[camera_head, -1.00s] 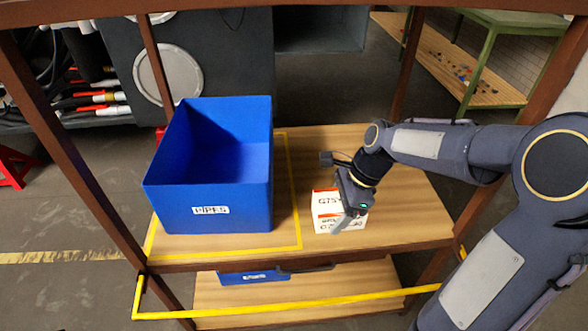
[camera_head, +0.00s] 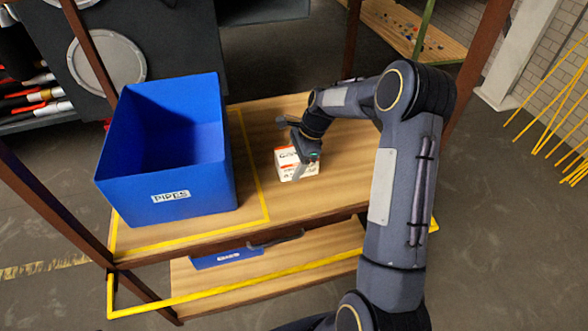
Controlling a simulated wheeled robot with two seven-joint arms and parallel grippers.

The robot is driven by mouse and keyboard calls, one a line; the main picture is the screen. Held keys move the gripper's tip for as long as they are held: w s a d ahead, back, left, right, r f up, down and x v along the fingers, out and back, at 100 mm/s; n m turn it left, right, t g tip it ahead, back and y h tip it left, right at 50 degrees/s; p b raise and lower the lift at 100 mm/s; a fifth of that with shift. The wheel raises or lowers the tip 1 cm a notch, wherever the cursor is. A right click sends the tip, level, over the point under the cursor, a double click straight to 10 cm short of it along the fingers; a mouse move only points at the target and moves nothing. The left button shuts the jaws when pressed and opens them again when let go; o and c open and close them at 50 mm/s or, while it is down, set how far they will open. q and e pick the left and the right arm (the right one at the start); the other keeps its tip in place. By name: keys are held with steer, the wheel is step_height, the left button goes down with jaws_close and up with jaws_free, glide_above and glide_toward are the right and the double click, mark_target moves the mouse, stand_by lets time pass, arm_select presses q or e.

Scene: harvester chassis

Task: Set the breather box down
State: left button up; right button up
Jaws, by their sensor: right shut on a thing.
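The breather box is a small white box (camera_head: 284,160) with orange-red edges and dark lettering. It is on or just above the bare wooden shelf (camera_head: 335,185), right of the yellow outline; I cannot tell whether it touches the wood. My right gripper (camera_head: 303,167) comes down over the box from above and is shut on it. The gripper and wrist hide part of the box's top and right side. My left gripper is not in view.
A blue bin (camera_head: 165,160) labelled PIPES stands inside the yellow outline on the left of the shelf. Brown posts (camera_head: 100,60) frame the rack. A lower shelf (camera_head: 260,285) holds another blue bin (camera_head: 228,259). Bare wood lies right of and behind the box.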

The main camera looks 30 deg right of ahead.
mark_target(294, 170)
steer(key=shift+f, duration=1.35)
steer(key=shift+f, duration=0.15)
steer(key=o, duration=1.1)
steer(key=shift+s, duration=0.1)
